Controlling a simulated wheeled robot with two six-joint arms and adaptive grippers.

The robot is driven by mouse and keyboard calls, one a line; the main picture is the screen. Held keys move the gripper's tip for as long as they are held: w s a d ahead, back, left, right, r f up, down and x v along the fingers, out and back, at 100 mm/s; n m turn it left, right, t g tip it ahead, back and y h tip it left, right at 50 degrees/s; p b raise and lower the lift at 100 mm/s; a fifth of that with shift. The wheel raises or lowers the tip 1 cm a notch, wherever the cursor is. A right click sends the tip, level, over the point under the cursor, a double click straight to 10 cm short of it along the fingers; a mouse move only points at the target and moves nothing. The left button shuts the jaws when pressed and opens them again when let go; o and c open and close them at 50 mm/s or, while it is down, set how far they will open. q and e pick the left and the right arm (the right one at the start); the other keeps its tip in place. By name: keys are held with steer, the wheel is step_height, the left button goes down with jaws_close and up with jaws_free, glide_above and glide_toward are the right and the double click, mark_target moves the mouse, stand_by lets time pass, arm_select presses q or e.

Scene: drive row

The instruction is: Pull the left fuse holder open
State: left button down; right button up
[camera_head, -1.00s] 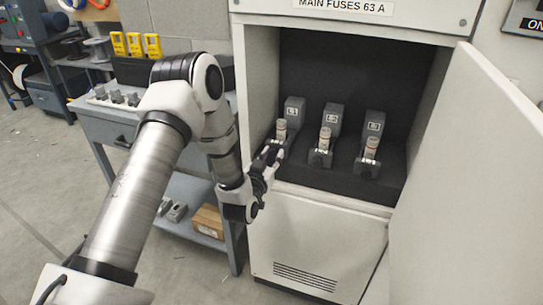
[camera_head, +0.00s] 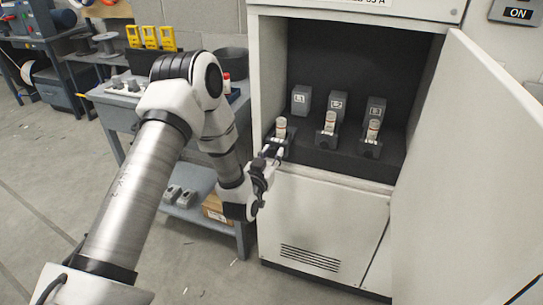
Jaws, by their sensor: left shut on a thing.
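The left fuse holder (camera_head: 280,145) is a dark drawer with a pale fuse (camera_head: 281,127) standing in it. It sits forward of its grey housing (camera_head: 301,100), farther out than the other two holders, near the front edge of the cabinet (camera_head: 320,215). My left gripper (camera_head: 268,157) is at the front of this holder and shut on it; its fingers partly hide the holder's front. The middle holder (camera_head: 326,141) and right holder (camera_head: 370,149) also show upright fuses in front of their housings. My right gripper is not in view.
The cabinet door (camera_head: 465,170) stands wide open on the right. A workbench (camera_head: 125,118) with yellow devices (camera_head: 150,37) is behind my left arm, with a cardboard box (camera_head: 214,208) on its lower shelf. The floor in front is clear.

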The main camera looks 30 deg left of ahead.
arm_select(q)
steer(key=c, duration=1.1)
jaws_free()
steer(key=shift+o, duration=1.2)
steer(key=shift+s+r, duration=0.1)
steer(key=shift+s, duration=0.05)
steer(key=shift+s+d, duration=0.1)
steer(key=shift+s, duration=0.15)
steer(key=v, duration=1.1)
steer(key=shift+s, duration=0.25)
